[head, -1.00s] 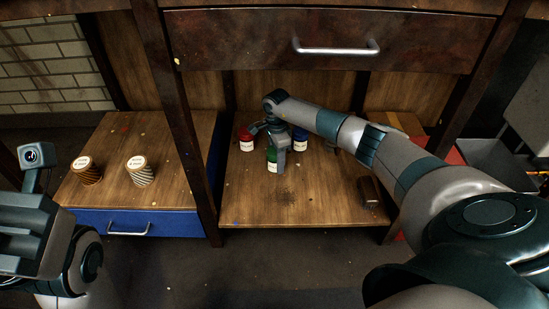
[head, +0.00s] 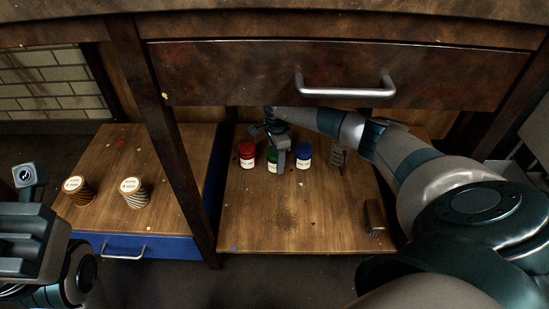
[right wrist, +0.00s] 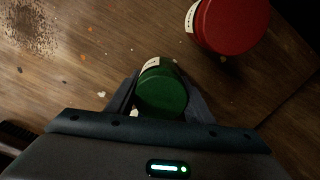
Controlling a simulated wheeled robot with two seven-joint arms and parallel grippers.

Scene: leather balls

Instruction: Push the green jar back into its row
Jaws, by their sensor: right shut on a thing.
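The green jar (head: 272,160) stands upright on the lower wooden shelf, between the red jar (head: 247,155) and the blue jar (head: 304,156), roughly in line with them. My right gripper (head: 281,162) is shut on the green jar and partly hides it. In the right wrist view the green jar (right wrist: 162,95) sits between the fingers, and the red jar (right wrist: 232,22) stands apart from it. The blue jar is outside that view. My left gripper (head: 28,225) is at the left edge, away from the jars; its fingertips do not show.
A brush (head: 374,216) lies at the shelf's front right. A greyish object (head: 338,154) is right of the blue jar. Two patterned pots (head: 77,190) stand on the left wooden surface. A drawer with a metal handle (head: 345,88) overhangs the shelf. The shelf's front middle is clear.

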